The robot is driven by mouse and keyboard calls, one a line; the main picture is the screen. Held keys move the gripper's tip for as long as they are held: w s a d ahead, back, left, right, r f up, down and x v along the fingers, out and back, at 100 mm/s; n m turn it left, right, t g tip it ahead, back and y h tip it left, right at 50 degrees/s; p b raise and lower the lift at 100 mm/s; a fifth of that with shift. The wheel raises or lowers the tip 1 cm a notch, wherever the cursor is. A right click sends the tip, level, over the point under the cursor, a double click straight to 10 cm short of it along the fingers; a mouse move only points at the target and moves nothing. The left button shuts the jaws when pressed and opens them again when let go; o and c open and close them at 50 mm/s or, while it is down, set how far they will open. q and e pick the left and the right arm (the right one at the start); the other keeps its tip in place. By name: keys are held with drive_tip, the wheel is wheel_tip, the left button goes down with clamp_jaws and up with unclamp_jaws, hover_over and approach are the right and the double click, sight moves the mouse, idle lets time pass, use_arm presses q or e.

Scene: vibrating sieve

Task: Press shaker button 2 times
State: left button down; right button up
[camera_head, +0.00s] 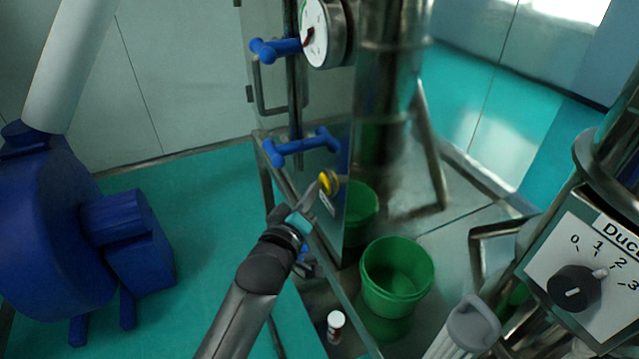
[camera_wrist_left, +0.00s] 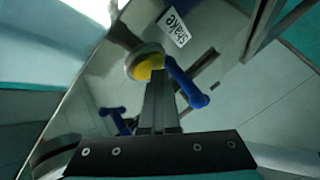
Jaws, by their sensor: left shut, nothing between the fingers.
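The yellow shaker button (camera_head: 328,182) sits on a polished metal panel, with a small white label beside it. In the left wrist view the button (camera_wrist_left: 146,66) has a pale rim, and the label (camera_wrist_left: 174,27) reads "shake". My left gripper (camera_head: 314,193) is shut and empty, with its tip right at the button. In the left wrist view the closed fingers (camera_wrist_left: 158,78) overlap the button's lower right edge. I cannot tell whether the tip touches or presses it. My right gripper is not in view.
Blue handles (camera_head: 300,147) stick out near the button. A round gauge (camera_head: 322,34) sits above. A green bucket (camera_head: 396,277) and a small white-capped container (camera_head: 335,322) stand below. A dial box (camera_head: 590,275) is at the right. A large blue machine (camera_head: 50,230) stands at the left.

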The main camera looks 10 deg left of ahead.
use_arm(q)
drive_tip(key=shift+s+a+p, duration=0.4)
drive_tip(key=shift+s+a, duration=0.1)
drive_tip(key=shift+a, duration=0.15)
drive_tip(key=shift+a, duration=0.15)
drive_tip(key=s+a+p, duration=0.1)
drive_tip(key=a, duration=0.1)
drive_tip(key=s+a+p, duration=0.1)
drive_tip(key=a, duration=0.1)
drive_tip(key=shift+s, duration=0.4)
idle(2.1)
drive_tip(key=a+m+t+b, duration=0.1)
drive_tip(key=b, duration=0.2)
drive_tip(key=s+a+m+t+h+b, duration=0.1)
drive_tip(key=m+b, duration=0.1)
drive_tip(key=b, duration=0.1)
drive_tip(key=s+a+m+t+b, duration=0.1)
drive_tip(key=b, duration=0.2)
drive_tip(key=shift+a+f+m+t+h, duration=0.2)
drive_tip(key=shift+f+m+t+h, duration=0.1)
drive_tip(key=shift+m+t+h, duration=0.1)
drive_tip(key=shift+d, duration=0.1)
